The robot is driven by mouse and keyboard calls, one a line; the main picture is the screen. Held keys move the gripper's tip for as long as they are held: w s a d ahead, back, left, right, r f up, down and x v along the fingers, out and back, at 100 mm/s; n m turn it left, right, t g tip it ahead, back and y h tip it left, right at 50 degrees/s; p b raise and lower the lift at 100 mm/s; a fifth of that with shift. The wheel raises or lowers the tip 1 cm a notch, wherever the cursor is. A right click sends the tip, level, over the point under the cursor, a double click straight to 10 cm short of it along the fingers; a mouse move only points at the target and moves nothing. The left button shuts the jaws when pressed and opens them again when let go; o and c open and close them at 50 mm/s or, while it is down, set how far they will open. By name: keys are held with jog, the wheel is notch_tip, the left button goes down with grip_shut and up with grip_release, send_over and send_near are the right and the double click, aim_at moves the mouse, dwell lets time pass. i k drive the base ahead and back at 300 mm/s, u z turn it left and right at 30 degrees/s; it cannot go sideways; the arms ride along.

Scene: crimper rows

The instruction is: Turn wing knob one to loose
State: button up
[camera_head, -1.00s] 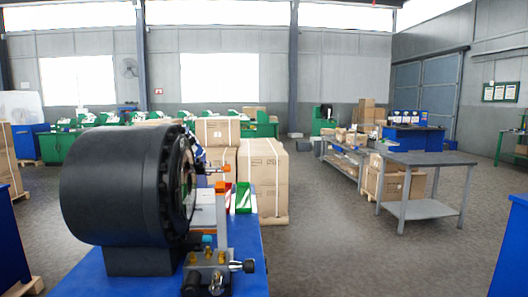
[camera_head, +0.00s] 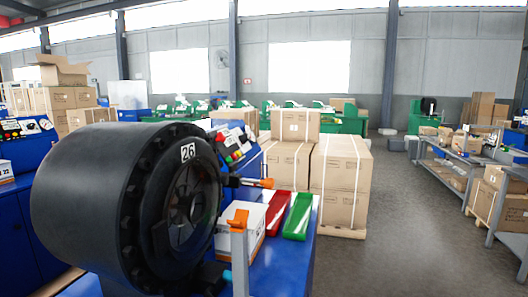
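A large black crimper head (camera_head: 110,205) with the number 26 on its face stands at the left on a blue bench (camera_head: 285,255). A rod with an orange tip (camera_head: 267,183) sticks out to the right of its face. A grey post (camera_head: 239,265) with an orange top (camera_head: 238,217) stands in front, cut off by the bottom edge. A small light-blue part (camera_head: 227,275) shows beside the post. I cannot make out any wing knob; the area around the foot of the post is below the picture. My gripper is not in view.
A white box (camera_head: 240,235), a red tray (camera_head: 277,214) and a green tray (camera_head: 298,216) lie on the bench. A blue control panel (camera_head: 239,148) with buttons stands behind. Stacked cartons (camera_head: 340,180) stand beyond. Open floor (camera_head: 400,235) lies to the right.

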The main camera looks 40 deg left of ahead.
aim_at(232, 168)
jog(key=i, duration=2.55)
jog(key=u, duration=2.5)
